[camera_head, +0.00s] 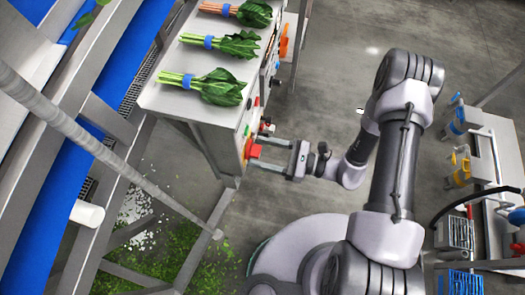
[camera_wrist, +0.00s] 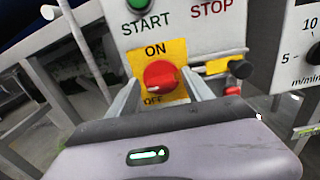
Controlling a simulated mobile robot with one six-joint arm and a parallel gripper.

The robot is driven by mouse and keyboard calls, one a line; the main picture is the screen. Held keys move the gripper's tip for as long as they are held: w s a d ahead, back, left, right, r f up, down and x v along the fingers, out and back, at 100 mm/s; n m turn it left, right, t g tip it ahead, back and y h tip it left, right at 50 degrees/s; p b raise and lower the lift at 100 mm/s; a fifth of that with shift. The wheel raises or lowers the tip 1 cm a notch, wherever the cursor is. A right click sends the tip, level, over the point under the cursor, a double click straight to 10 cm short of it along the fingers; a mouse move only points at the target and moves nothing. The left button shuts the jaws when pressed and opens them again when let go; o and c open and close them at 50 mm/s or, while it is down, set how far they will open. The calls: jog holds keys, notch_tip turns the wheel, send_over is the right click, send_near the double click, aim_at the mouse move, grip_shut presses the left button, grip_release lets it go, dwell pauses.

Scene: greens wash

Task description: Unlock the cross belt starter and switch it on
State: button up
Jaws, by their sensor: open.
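The starter panel (camera_wrist: 190,35) fills the upper wrist view, with START and STOP lettering and a green button (camera_wrist: 137,4). Below is a yellow ON/OFF plate (camera_wrist: 177,52) with a red rotary knob (camera_wrist: 160,74). A pale mark on the knob points down toward OFF. My gripper (camera_wrist: 163,92) is open, with one finger on each side of the knob; whether they touch it I cannot tell. In the head view my gripper (camera_head: 258,152) reaches the panel (camera_head: 243,130) at the end of the bench. A small yellow piece (camera_wrist: 217,67) is right of the right finger.
A black knob (camera_wrist: 240,68) and a red part (camera_wrist: 232,90) project right of the plate. A dial panel (camera_wrist: 302,50) is farther right. Leafy bundles (camera_head: 215,87) lie on the steel bench (camera_head: 190,102).

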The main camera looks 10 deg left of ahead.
grip_shut()
dwell(0.4)
jog(key=shift+w+f+m+p, duration=0.15)
jog(key=shift+m+p, duration=0.6)
jog(key=shift+m, duration=3.7)
jog(key=shift+w+m+p, duration=0.15)
jog(key=shift+m+p, duration=0.6)
jog(key=shift+m, duration=3.7)
grip_release()
